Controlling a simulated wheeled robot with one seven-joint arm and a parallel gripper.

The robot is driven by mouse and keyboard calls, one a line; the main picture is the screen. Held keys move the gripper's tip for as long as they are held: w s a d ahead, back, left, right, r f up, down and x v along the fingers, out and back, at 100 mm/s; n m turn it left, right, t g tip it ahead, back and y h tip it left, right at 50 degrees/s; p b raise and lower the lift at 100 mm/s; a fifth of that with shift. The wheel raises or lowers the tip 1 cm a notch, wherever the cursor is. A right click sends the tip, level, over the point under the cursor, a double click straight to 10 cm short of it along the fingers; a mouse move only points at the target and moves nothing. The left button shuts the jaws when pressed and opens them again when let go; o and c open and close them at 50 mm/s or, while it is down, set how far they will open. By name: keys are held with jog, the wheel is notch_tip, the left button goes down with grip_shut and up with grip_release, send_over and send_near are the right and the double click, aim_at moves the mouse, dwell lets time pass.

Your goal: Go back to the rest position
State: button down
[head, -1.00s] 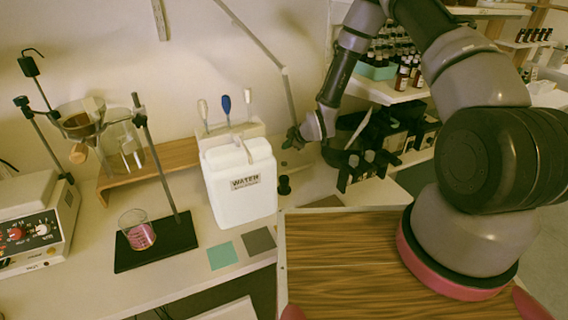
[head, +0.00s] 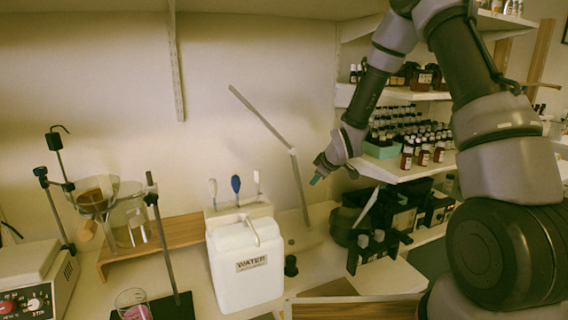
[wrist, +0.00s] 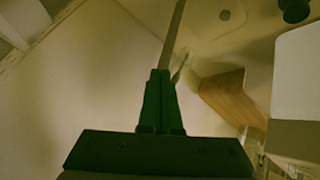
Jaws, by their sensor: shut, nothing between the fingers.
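My gripper (head: 318,178) is at the end of my raised arm, in front of the wall and above the bench, to the right of the white water canister (head: 246,264). In the wrist view its two dark green fingers (wrist: 161,98) are together, with nothing between them. The fingertips touch no object that I can see. Part of the canister also shows at the right of the wrist view (wrist: 298,75).
A thin grey lamp arm (head: 262,118) slants up near my gripper. Shelves with several brown bottles (head: 423,158) and dark boxes (head: 404,218) stand to the right. A glass beaker (head: 133,302) and stirrer (head: 30,290) are at the left.

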jog(key=s+d+r+m+h, duration=0.1)
jog(key=s+d+r+m, duration=0.4)
jog(key=r, duration=0.6)
jog(key=s+d+r+m+h, duration=0.1)
jog(key=s+d+r+m, duration=0.35)
jog(key=r, duration=0.75)
jog(key=s+d+r+m, duration=0.2)
jog(key=s+r+m, duration=0.1)
jog(key=s, duration=0.8)
jog(key=s+d+r+m, duration=0.2)
jog(key=s+r, duration=0.3)
jog(key=s, duration=0.7)
jog(key=shift+s+d+r+m+y, duration=0.2)
jog(key=shift+s+m+y, duration=0.1)
jog(key=shift+m, duration=0.55)
